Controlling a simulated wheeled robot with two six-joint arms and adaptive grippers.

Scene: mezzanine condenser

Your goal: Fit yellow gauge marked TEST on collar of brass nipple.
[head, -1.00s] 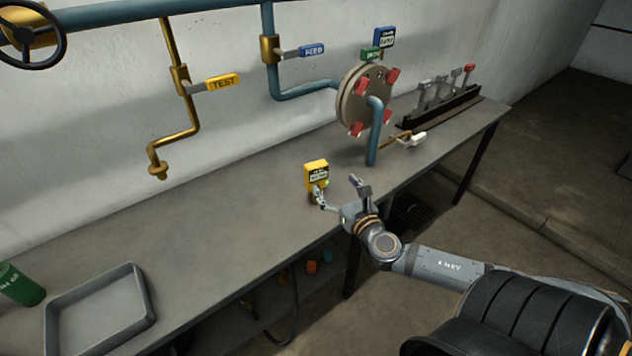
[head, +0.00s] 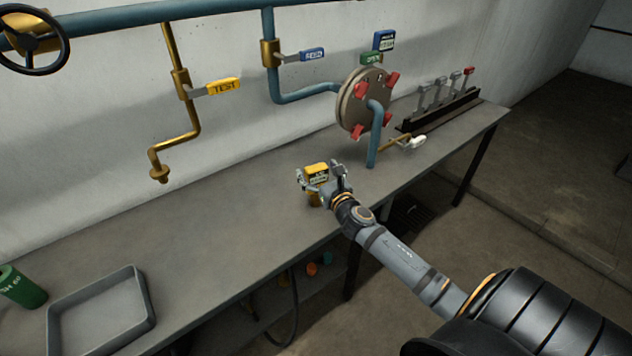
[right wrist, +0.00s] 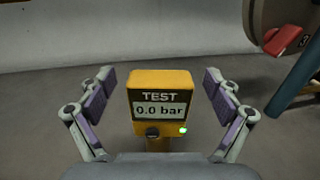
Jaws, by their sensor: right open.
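The yellow gauge (head: 315,170) stands upright on the bench near its front edge. In the right wrist view the gauge (right wrist: 160,103) reads TEST and 0.0 bar, with a lit green light at its lower right. My right gripper (head: 320,179) is open around the gauge. In the right wrist view its fingers (right wrist: 158,100) stand on either side with a gap to the gauge on both sides. The brass nipple (head: 160,173) with its collar is at the lower end of the brass pipe, above the bench at left. My left gripper is not in view.
A yellow TEST lever (head: 222,87) sits on the brass pipe and a blue lever (head: 312,54) on the blue pipe. A round flange (head: 352,103) with red clips stands right of the gauge. A grey tray (head: 100,308) and green container (head: 20,288) are at left. The bench middle is clear.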

